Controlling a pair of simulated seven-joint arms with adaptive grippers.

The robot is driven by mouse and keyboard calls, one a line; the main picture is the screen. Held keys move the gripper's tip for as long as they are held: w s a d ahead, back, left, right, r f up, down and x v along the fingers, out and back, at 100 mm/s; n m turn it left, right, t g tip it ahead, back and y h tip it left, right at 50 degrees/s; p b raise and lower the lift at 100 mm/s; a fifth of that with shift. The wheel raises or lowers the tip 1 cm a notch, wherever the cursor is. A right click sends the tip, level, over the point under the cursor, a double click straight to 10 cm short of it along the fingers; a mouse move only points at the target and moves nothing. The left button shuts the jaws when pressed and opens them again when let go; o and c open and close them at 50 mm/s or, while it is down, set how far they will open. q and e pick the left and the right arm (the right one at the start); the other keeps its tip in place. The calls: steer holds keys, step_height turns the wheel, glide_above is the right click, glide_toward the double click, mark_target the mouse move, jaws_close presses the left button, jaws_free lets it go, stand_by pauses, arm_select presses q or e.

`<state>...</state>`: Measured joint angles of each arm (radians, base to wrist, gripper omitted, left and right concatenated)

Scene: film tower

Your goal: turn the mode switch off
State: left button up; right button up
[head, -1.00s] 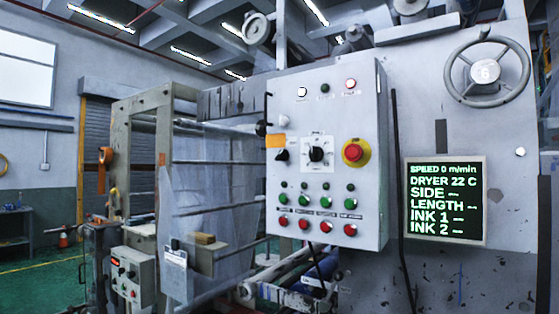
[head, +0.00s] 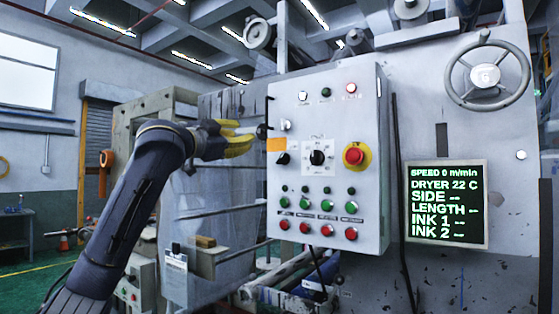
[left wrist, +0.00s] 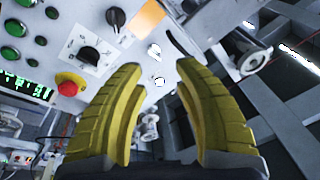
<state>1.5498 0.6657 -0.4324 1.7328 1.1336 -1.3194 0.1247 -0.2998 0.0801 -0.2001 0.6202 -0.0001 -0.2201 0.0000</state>
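The grey control panel (head: 340,90) carries two black rotary knobs. One knob (head: 317,157) sits on a white marked plate. A smaller knob (head: 283,158) sits left of it, below an orange label (head: 276,144). I cannot read which one is the mode switch. Both also show in the left wrist view, the plated knob (left wrist: 89,56) and the smaller knob (left wrist: 115,17). My left gripper (head: 248,138) is just left of the panel, apart from both knobs. In the left wrist view its yellow fingers (left wrist: 160,68) are spread with nothing between them. My right gripper is not in view.
A red emergency stop (head: 353,154) on a yellow base is right of the plated knob. Green buttons (head: 328,204) and red buttons (head: 327,230) fill the lower panel. A display (head: 445,203) reads speed 0 m/min. A handwheel (head: 486,75) is at upper right.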

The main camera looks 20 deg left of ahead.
mark_target(280, 159)
arm_select(q)
step_height(280, 159, down, 6)
steer(key=s+d+r+m+g, duration=0.1)
steer(key=s+d+m+g, duration=0.1)
steer(key=d, duration=0.1)
steer(key=shift+n+y, duration=0.3)
steer(key=x, duration=1.7)
steer(key=shift+a+f, duration=0.15)
steer(key=shift+f, duration=0.25)
jaws_close()
